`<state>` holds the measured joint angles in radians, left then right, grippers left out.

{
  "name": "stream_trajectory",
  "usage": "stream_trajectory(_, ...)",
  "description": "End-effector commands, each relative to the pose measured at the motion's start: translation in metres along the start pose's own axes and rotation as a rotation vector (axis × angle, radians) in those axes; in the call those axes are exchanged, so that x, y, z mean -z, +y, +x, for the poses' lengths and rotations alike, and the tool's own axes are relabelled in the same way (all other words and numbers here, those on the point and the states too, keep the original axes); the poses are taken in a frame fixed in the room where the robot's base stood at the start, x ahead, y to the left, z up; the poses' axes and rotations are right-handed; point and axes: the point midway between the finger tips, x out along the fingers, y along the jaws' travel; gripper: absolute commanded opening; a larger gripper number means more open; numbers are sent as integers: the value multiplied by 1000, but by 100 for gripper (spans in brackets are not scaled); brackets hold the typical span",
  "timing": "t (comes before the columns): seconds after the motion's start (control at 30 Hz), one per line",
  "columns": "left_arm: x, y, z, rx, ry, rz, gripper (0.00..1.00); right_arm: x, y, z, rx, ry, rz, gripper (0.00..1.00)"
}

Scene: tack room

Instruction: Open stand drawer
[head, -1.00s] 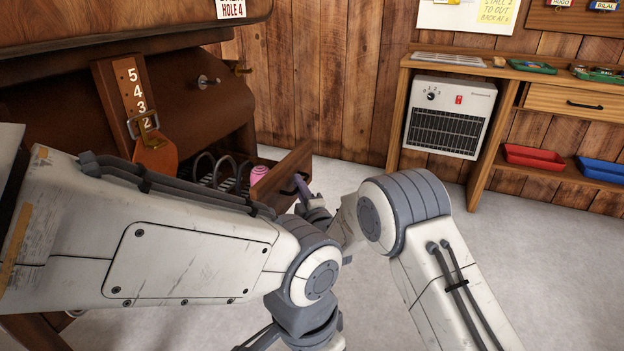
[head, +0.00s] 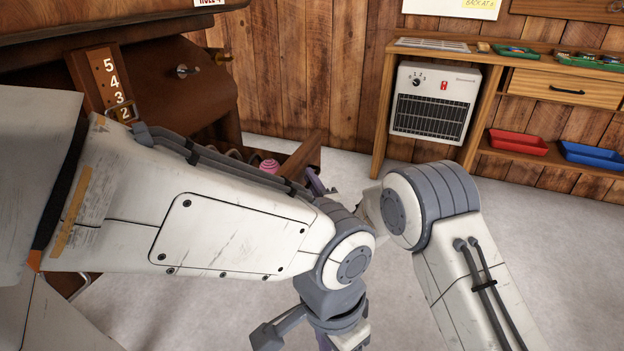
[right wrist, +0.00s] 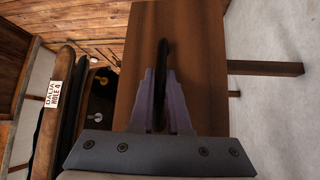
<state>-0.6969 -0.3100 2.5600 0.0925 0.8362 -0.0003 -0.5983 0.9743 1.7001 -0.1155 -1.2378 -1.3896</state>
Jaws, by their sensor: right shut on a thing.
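The stand drawer is partly pulled out; its wooden front (head: 307,153) shows behind my left arm in the head view. In the right wrist view the drawer front (right wrist: 190,50) fills the middle, with its dark handle (right wrist: 163,52) upright in the picture. My right gripper (right wrist: 160,78) is shut on this handle; in the head view its purple fingers (head: 315,182) show only in part at the drawer front. A pink striped thing (head: 268,166) is in the drawer. My left gripper (head: 322,342) hangs low at the bottom edge, mostly cut off, apart from the drawer.
The brown stand (head: 180,85) is at the left, with a numbered strap plate (head: 108,80) on it. A white heater (head: 433,102) hangs under the bench at the right, near red (head: 517,142) and blue (head: 595,156) trays. The grey floor (head: 540,250) is clear.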

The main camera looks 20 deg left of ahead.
Motion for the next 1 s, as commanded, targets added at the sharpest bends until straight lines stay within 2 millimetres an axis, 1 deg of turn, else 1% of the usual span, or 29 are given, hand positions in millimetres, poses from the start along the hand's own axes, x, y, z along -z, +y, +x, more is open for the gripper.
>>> stream_trajectory(0.13, 0, 0, 0, 0, 0, 0, 55, 0, -2, -1, 4, 0, 0, 0)
stream_trajectory(0.17, 0, 0, 0, 0, 0, 0, 55, 0, -2, -1, 4, 0, 0, 22)
stream_trajectory(0.2, 0, 0, 0, 0, 0, 0, 55, 0, -2, -1, 4, 0, 0, 26)
stream_trajectory(0.47, 0, 0, 0, 0, 0, 0, 55, 0, -1, -1, 2, 0, 0, 26)
stream_trajectory(0.57, 0, 0, -3, 0, 0, 0, 55, 0, 0, -4, 4, 0, 0, 26)
stream_trajectory(0.67, 0, 1, -9, 0, 0, 0, 55, 0, 1, -16, 6, 0, 0, 26)
stream_trajectory(0.8, 1, 2, -21, 0, 0, 0, 55, 0, 2, -43, 8, -1, 1, 26)
stream_trajectory(1.0, 2, 2, -33, 0, 0, 0, 55, 0, 1, -81, 7, 0, 1, 26)
